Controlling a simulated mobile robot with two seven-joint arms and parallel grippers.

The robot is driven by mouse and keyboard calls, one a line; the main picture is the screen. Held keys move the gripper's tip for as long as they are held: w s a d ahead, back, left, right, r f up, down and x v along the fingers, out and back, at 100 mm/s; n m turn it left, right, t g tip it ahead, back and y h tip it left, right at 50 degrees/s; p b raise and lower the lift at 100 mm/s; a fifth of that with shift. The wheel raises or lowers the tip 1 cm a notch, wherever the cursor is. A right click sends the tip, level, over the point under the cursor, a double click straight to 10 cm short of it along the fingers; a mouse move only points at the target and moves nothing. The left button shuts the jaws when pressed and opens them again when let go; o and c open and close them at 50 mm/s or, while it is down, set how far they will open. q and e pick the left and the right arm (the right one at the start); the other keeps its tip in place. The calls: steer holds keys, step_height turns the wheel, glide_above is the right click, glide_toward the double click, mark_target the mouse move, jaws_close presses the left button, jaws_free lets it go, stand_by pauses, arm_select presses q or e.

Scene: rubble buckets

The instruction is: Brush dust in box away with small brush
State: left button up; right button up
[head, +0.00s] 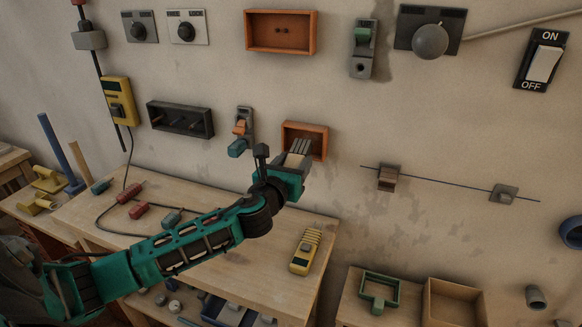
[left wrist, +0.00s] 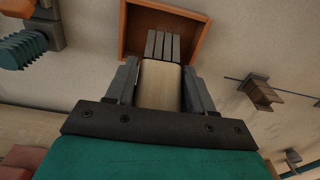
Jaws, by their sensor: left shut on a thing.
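My left gripper (head: 291,167) reaches up toward the wall and is shut on a small brush (head: 300,147). In the left wrist view the gripper (left wrist: 161,88) clasps the brush's pale wooden handle (left wrist: 160,82), with grey bristles (left wrist: 162,46) pointing away from me. An open orange box (head: 318,128) is fixed to the wall just beyond; it also shows in the left wrist view (left wrist: 190,23). The bristles overlap the box's opening in both views; I cannot tell whether they touch its inside. I cannot make out dust in the box. My right gripper is not in view.
A second orange box (head: 280,52) hangs higher on the wall. A clamp-like fixture (head: 240,130) is left of the lower box, and a slider (head: 388,178) on a rod is to its right. Below, the wooden table (head: 215,262) carries a yellow device (head: 305,250) and cabled parts.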

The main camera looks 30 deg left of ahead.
arm_select(q)
steer(key=shift+x, duration=0.8)
stand_by(0.5)
steer(key=shift+d, duration=0.1)
steer(key=shift+w+d, duration=0.15)
steer(key=shift+d, duration=0.7)
steer(key=shift+a, duration=0.95)
steer(key=shift+d, duration=0.95)
steer(key=shift+a+r, duration=0.1)
steer(key=shift+a, duration=0.95)
steer(key=shift+w+d, duration=0.1)
steer(key=shift+d, duration=0.9)
steer(key=shift+s+a, duration=0.15)
steer(key=shift+a, duration=0.3)
steer(key=shift+s+a, duration=0.2)
steer(key=shift+a, duration=0.3)
